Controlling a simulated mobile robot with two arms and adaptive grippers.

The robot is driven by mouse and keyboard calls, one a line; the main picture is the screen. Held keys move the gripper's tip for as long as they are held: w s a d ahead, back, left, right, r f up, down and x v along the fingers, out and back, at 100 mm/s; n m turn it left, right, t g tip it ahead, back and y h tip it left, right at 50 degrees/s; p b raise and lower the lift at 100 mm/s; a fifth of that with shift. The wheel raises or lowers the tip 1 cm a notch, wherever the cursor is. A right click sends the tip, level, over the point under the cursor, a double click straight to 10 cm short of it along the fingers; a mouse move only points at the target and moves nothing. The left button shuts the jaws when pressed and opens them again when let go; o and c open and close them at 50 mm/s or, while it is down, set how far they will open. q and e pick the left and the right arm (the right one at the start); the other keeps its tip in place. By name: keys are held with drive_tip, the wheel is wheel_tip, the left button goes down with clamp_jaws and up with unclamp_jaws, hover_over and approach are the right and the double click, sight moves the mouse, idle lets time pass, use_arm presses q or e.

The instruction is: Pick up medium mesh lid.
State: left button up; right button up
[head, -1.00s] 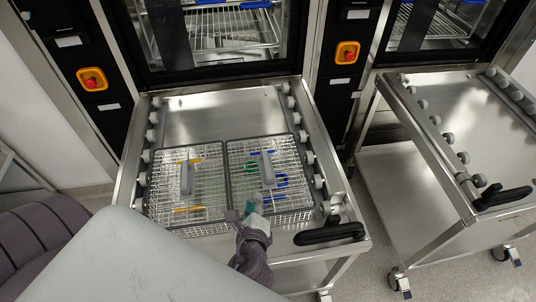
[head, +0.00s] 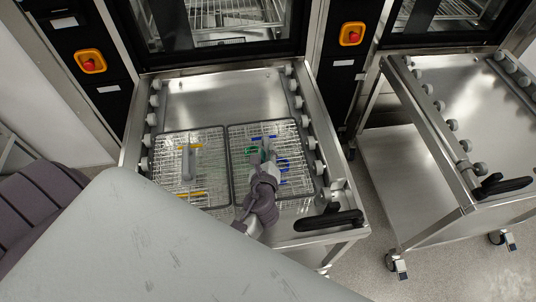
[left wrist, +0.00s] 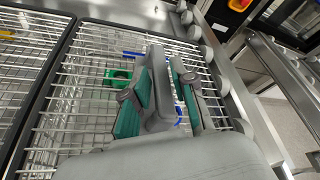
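Two wire mesh lids with grey bar handles lie side by side over wire baskets on the steel trolley. The right mesh lid (head: 293,143) has my left gripper (head: 264,156) low over its middle. In the left wrist view, the grey handle (left wrist: 158,88) of this lid stands between the green-padded fingers of my left gripper (left wrist: 165,95). The fingers are open around the handle, with a gap on the right side. The left mesh lid (head: 207,158) is untouched. Which lid is the medium one, I cannot tell by size. My right gripper is out of view.
Green and blue items show through the right mesh, yellow ones at the left. The trolley (head: 220,98) has grey rollers along both sides and a black handle (head: 328,221) at front right. A washer stands behind it. A second, empty trolley (head: 480,115) stands at right.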

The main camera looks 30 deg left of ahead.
sight(267, 150)
use_arm(q)
drive_tip(key=x, duration=0.2)
drive_tip(key=shift+w+a, duration=0.2)
drive_tip(key=shift+w, duration=0.1)
drive_tip(key=shift+w+a+f, duration=0.1)
drive_tip(key=shift+w+f, duration=0.05)
drive_tip(key=shift+w, duration=0.05)
drive_tip(key=shift+s, duration=0.1)
drive_tip(key=shift+c, duration=0.7)
clamp_jaws()
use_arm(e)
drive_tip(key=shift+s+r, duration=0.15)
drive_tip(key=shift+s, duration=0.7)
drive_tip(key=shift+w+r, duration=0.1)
